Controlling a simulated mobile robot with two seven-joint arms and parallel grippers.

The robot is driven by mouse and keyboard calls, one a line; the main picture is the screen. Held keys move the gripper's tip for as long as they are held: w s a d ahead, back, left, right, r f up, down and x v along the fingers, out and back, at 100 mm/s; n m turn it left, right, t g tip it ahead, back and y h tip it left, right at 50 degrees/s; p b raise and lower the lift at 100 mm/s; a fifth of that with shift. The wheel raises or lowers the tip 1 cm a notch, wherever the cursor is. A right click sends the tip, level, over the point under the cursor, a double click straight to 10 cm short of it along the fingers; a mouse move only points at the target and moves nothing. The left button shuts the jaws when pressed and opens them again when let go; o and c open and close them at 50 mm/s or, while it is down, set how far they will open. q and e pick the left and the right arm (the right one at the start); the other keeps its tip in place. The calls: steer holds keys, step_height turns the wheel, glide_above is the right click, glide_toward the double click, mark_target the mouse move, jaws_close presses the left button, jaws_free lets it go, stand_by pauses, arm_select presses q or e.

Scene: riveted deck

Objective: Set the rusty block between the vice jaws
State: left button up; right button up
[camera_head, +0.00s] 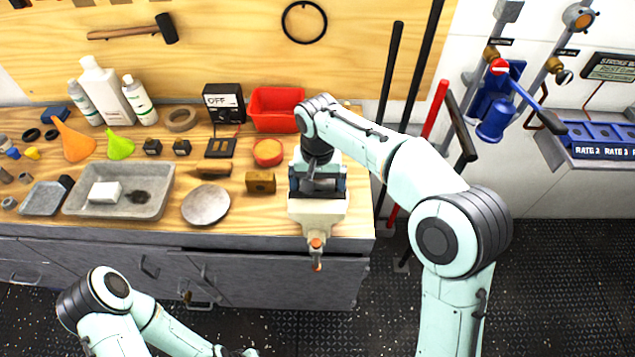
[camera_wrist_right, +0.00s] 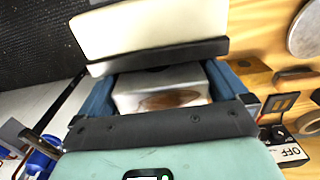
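The vice (camera_head: 318,212) is cream with an orange handle and stands at the bench's front right edge. Its cream front jaw with a dark face shows large in the right wrist view (camera_wrist_right: 150,25). My right gripper (camera_head: 318,186) points down over the vice. Its blue fingers (camera_wrist_right: 160,85) are shut on the sides of a grey block with a brown rust patch, the rusty block (camera_wrist_right: 135,88). The block is behind the dark-faced jaw; the other jaw and the block's underside are hidden. My left arm is low at the left; only a bit of its end shows at the bottom edge.
A brown block with a hole (camera_head: 260,182) and a round grey plate (camera_head: 206,205) lie left of the vice. A red bin (camera_head: 275,108) and a switch box (camera_head: 224,102) stand behind. A grey tray (camera_head: 150,205) is farther left. Long bars lean at the bench's right end.

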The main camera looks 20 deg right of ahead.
steer(key=shift+r, duration=0.1)
step_height(320, 180, up, 12)
steer(key=p, duration=0.2)
steer(key=shift+w+p, duration=0.1)
steer(key=shift+p, duration=0.25)
steer(key=shift+r, duration=0.1)
arm_select(q)
steer(key=w+r, duration=0.2)
steer(key=r, duration=0.1)
steer(key=shift+w+r, duration=0.25)
steer(key=shift+w, duration=0.05)
